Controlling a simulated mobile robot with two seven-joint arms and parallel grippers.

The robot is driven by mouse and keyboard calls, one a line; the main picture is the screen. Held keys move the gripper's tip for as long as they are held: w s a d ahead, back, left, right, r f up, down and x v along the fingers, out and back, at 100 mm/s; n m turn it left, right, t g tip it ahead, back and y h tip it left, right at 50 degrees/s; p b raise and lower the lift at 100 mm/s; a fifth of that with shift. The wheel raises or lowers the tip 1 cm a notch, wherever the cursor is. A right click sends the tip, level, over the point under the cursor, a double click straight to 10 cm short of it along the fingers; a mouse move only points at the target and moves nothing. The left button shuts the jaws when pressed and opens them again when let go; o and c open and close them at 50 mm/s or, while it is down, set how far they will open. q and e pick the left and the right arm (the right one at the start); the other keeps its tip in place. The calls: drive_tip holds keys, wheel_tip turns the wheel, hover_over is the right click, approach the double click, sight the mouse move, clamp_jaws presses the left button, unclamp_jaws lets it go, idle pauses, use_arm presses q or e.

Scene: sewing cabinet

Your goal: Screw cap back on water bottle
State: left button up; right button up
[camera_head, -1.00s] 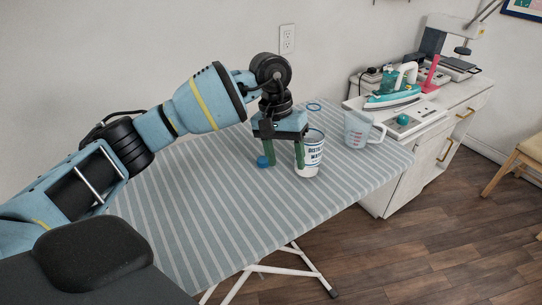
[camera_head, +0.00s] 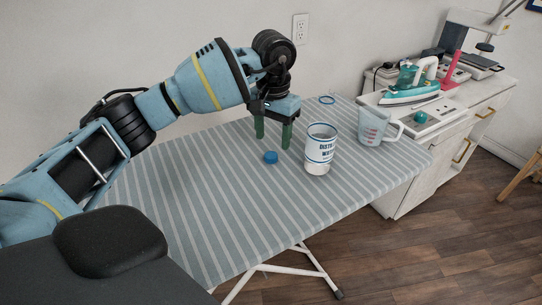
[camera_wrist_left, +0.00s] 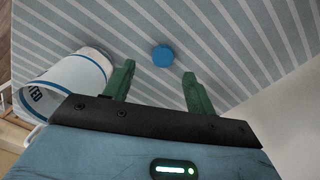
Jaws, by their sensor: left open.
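The blue cap (camera_head: 270,157) lies on the striped ironing board, left of the bottle. The white water bottle (camera_head: 320,152) with blue lettering stands upright on the board, its open top facing up. My left gripper (camera_head: 272,141) is open and empty, with its green fingers above and behind the cap. In the left wrist view, the cap (camera_wrist_left: 162,56) shows beyond and between the fingertips (camera_wrist_left: 156,72), apart from them. The bottle (camera_wrist_left: 68,82) shows at the left there, beside one finger. My right gripper is not in view.
A clear measuring pitcher (camera_head: 374,128) stands right of the bottle on the ironing board (camera_head: 200,215). A blue ring (camera_head: 327,100) lies at the board's back. A cabinet at the right holds an iron (camera_head: 410,88). The board's left and front are clear.

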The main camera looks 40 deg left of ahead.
sight(271, 155)
use_arm(q)
drive_tip(key=shift+a+f+p, duration=0.2)
drive_tip(key=shift+f+p, duration=0.1)
drive_tip(key=shift+f, duration=2.3)
drive_tip(key=c, duration=1.1)
